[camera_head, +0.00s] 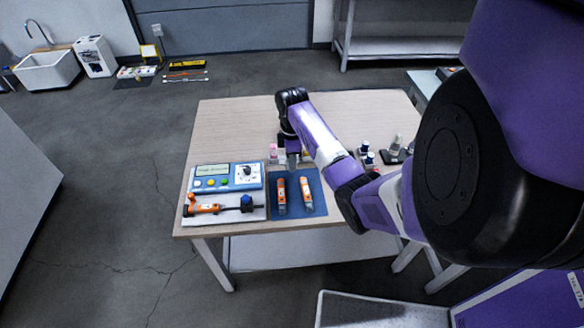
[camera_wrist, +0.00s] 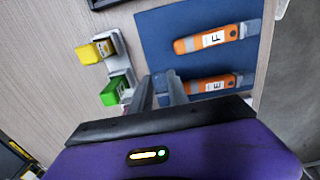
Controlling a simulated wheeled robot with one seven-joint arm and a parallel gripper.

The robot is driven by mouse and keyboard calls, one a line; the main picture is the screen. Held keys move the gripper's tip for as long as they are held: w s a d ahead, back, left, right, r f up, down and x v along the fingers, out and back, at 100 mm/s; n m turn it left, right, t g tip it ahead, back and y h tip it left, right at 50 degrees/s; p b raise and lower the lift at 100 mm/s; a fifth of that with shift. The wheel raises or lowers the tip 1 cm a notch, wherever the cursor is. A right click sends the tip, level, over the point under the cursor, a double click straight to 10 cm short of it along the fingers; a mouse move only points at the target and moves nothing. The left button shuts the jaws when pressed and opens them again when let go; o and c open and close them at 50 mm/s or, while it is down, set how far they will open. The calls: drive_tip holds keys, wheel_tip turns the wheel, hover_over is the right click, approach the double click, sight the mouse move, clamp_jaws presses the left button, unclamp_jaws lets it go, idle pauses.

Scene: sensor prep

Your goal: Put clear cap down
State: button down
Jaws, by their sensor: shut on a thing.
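My gripper (camera_head: 293,155) is over the back of the blue mat (camera_head: 292,205), its fingers pointing down. In the wrist view its two narrow grey fingers (camera_wrist: 163,90) are close together. Two orange sensors lie side by side on the mat, one labelled F (camera_wrist: 211,39) and one labelled E (camera_wrist: 208,84). Each has a greyish end. My fingertips are just left of sensor E in the wrist view. I cannot tell whether they touch the mat.
A blue device with a display (camera_head: 226,177) and a board with an orange tool (camera_head: 202,209) are left of the mat. Yellow (camera_wrist: 95,51) and green (camera_wrist: 115,90) blocks stand near my fingers. A pink-topped bottle (camera_head: 273,153) is beside my gripper. Dark-capped bottles (camera_head: 365,150) stand right. The table's back left is clear.

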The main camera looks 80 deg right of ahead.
drive_tip(key=shift+f, duration=1.6)
drive_tip(key=shift+f, duration=0.1)
drive_tip(key=c, duration=1.3)
unclamp_jaws()
wheel_tip(320, 180, up, 12)
drive_tip(key=shift+r+b, duration=0.15)
drive_tip(key=shift+b, duration=0.25)
